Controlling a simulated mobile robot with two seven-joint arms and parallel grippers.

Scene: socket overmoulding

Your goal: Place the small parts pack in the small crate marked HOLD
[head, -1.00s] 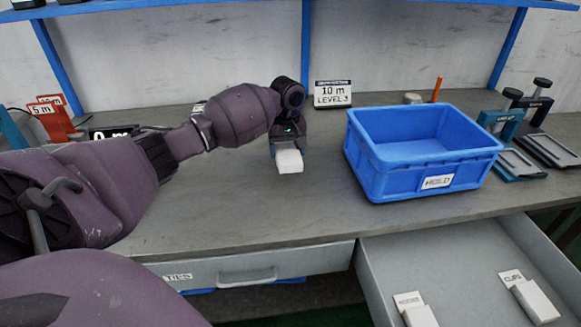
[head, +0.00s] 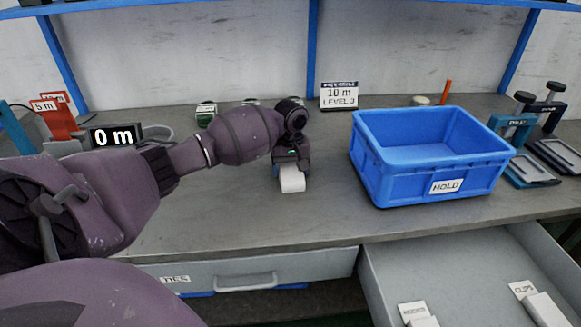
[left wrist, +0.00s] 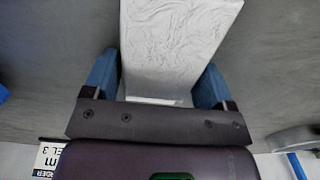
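The small parts pack is a white, wrinkled block (head: 292,181) in the middle of the head view. My left gripper (head: 290,171) is shut on it, and in the left wrist view the pack (left wrist: 175,45) sits between the two blue fingers (left wrist: 158,85). I cannot tell whether the pack touches the worktop or hangs just above it. The small blue crate (head: 375,178), with a white label reading HOLD (head: 445,187), stands to the right of the gripper, apart from it. The crate's visible inside is empty. My right gripper is not in view.
An open grey drawer (head: 455,265) at the front right holds labelled white packs. A sign (head: 339,95) stands behind; clamp-like tools (head: 540,125) stand right of the crate. A 0 m display (head: 115,137) is at left. The worktop (head: 250,220) between gripper and crate is clear.

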